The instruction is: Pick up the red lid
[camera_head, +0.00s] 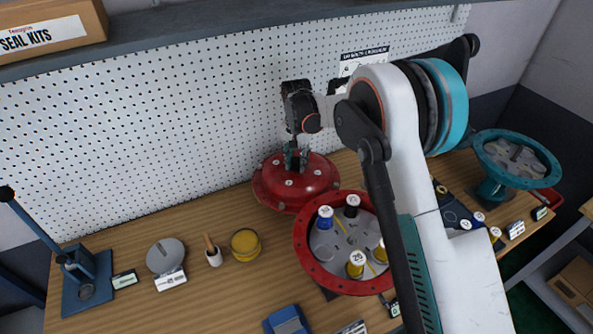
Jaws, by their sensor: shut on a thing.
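The red lid (318,181) is a domed, flanged disc with small bolts on top. It is behind the open red housing (308,256), near the white pegboard. My gripper (293,158) points down at the top of the lid and is shut on its central knob, mostly hidden by the fingers. I cannot tell whether the lid rests on the bench or hangs just above it. The red housing holds small blue-, black- and yellow-bodied parts inside its ring. My arm covers the housing's right edge.
On the bench (130,255) are a yellow round part (245,244), a brush in a white cup (214,256), a grey disc (165,255) and a blue press (87,280) at left. A teal-rimmed wheel stand (515,158) is at right. A shelf with a box (50,27) overhangs the back.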

